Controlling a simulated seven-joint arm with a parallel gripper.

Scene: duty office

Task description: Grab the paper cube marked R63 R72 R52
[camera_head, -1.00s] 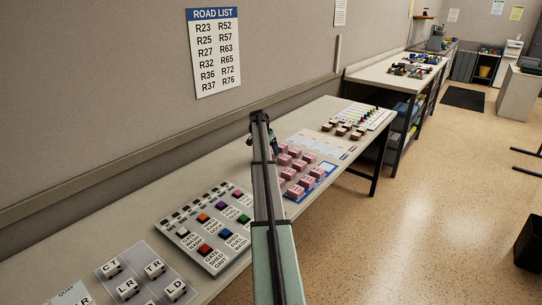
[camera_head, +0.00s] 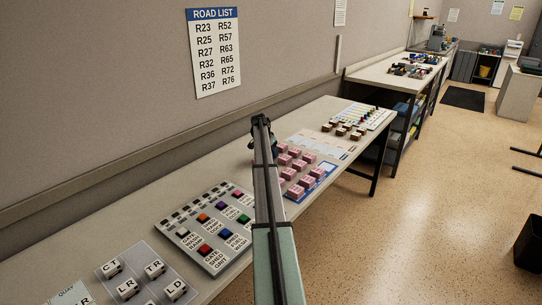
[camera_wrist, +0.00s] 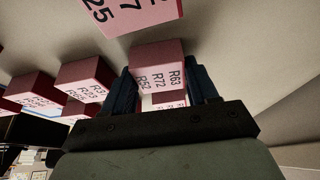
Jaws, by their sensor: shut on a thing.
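In the wrist view a pink paper cube marked R63 R72 R52 (camera_wrist: 158,56) sits between the two dark fingers of my gripper (camera_wrist: 163,82), which is shut on it. A paler lettered patch shows just below its marked face; I cannot tell whether it belongs to this cube. Another pink cube (camera_wrist: 130,12) is close above, cut by the frame's top edge, and more pink cubes (camera_wrist: 88,78) lie to the left. In the head view my arm hides the held cube and most of the gripper.
In the head view several pink cubes (camera_head: 292,174) stand on the long table (camera_head: 130,190), right of my arm. A button panel (camera_head: 208,226) lies nearer, with white lettered cubes (camera_head: 128,289) at the front. Brown blocks (camera_head: 341,129) are farther back. A road list (camera_head: 213,55) hangs on the wall.

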